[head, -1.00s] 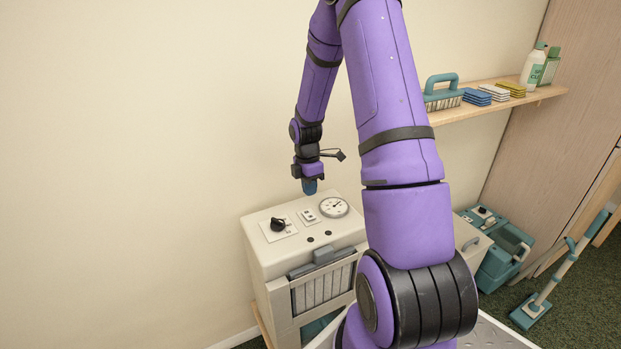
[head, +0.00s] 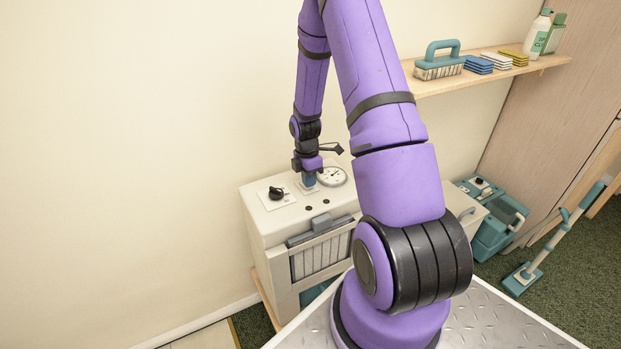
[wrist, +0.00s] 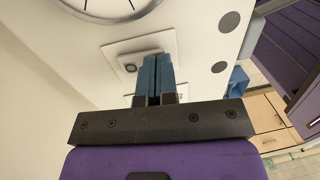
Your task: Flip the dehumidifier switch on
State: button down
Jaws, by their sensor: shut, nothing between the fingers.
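The dehumidifier (head: 268,227) is a cream box with a dark knob, a round gauge and a small switch plate on its top. My gripper (head: 309,183) is shut and empty, pointing down over the switch plate. In the wrist view, my blue fingertips (wrist: 151,60) lie together over the switch plate (wrist: 122,57) and cover its middle, so the switch's position is hidden. I cannot tell whether the fingertips touch the switch.
The knob (head: 276,193) stands left of my gripper, and the gauge (head: 332,176) is close on its right; it also shows in the wrist view (wrist: 105,8). A wall shelf (head: 490,76) holds a brush, sponges and bottles. A teal bucket (head: 497,235) and a floor tool (head: 550,250) stand at right.

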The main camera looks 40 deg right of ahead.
jog(key=shift+s+f, duration=0.1)
jog(key=shift+f, duration=0.1)
jog(key=shift+w+d+r, duration=0.2)
jog(key=shift+w+r, duration=0.1)
jog(key=shift+w, duration=0.45)
jog(key=shift+r, duration=0.15)
